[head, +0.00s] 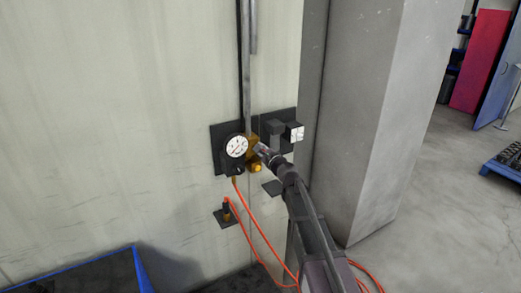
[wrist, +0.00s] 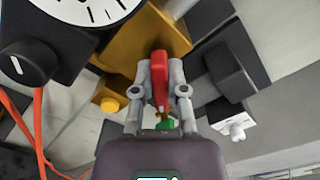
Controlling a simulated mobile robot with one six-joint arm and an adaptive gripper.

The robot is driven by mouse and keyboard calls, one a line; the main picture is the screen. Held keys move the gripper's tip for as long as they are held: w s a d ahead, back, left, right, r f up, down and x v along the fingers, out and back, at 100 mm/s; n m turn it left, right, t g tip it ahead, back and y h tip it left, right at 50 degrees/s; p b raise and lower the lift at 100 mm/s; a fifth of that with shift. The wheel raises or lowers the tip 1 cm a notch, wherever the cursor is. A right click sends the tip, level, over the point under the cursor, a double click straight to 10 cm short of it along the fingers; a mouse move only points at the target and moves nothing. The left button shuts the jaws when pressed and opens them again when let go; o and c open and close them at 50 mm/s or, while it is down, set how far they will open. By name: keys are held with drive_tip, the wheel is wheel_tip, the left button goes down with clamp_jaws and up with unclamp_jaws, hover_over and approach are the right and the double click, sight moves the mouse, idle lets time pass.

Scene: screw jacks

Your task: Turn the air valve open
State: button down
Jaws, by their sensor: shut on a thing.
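The air valve is a brass-coloured body (wrist: 128,50) with a red lever (wrist: 158,80), mounted on the wall panel. In the wrist view the lever stands between the two grey fingers of my gripper (wrist: 158,92), which are shut on it. A small green part (wrist: 165,124) shows below the lever, near the gripper's palm. In the head view my gripper (head: 262,149) reaches the brass body (head: 252,142) from the lower right and covers most of the lever.
A round white gauge (head: 236,147) sits left of the valve, with a black knob (wrist: 30,62) below it. Orange hoses (head: 250,215) hang beneath. A dark box with a white part (head: 295,132) is close on the right. A grey pillar (head: 365,110) stands further right.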

drive_tip(key=n, duration=0.4)
drive_tip(key=shift+a+f+n, duration=0.1)
drive_tip(key=shift+n, duration=0.2)
drive_tip(key=shift+f+n, duration=0.1)
drive_tip(key=shift+n, duration=1.8)
drive_tip(key=c, duration=0.7)
unclamp_jaws()
drive_tip(key=shift+o, duration=0.2)
drive_tip(key=shift+s, duration=0.1)
drive_tip(key=v, duration=1.2)
